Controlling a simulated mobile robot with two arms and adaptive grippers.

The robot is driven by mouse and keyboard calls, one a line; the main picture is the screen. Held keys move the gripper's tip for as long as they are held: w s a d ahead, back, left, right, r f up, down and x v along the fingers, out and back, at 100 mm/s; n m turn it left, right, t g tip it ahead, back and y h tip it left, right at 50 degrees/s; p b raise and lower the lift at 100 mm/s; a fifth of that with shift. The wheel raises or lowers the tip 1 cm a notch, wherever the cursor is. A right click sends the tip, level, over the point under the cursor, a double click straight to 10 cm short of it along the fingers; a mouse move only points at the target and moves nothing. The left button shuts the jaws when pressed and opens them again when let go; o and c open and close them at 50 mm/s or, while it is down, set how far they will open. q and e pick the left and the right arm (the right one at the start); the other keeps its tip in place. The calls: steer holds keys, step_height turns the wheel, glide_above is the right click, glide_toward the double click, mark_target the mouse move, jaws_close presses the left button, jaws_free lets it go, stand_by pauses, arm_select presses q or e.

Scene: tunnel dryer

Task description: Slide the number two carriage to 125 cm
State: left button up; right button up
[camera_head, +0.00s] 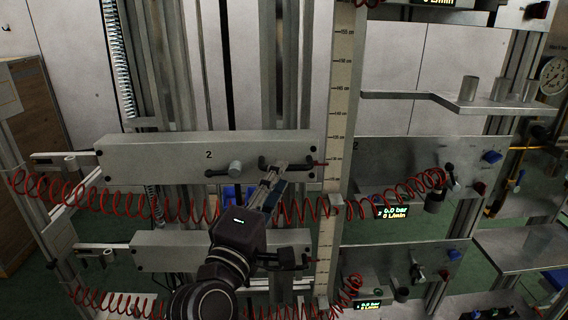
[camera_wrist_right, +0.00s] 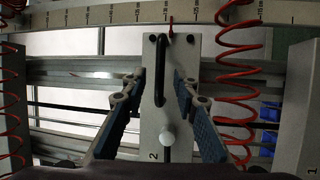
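My right gripper (camera_head: 274,178) is at the handle. In the right wrist view, its open fingers (camera_wrist_right: 159,78) stand on either side of the black handle (camera_wrist_right: 160,70), apart from it. The knob (camera_wrist_right: 167,137) lies nearer the wrist. My left gripper is out of view.
A second carriage (camera_head: 160,252) sits below, partly hidden by my right arm. A metal shelf (camera_head: 470,102) and a panel with a pressure display (camera_head: 390,213) stand to the right.

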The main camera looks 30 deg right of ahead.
steer(key=shift+p+x, duration=0.3)
steer(key=shift+x, duration=1.9)
steer(key=shift+c, duration=0.5)
jaws_close()
steer(key=shift+f, duration=0.1)
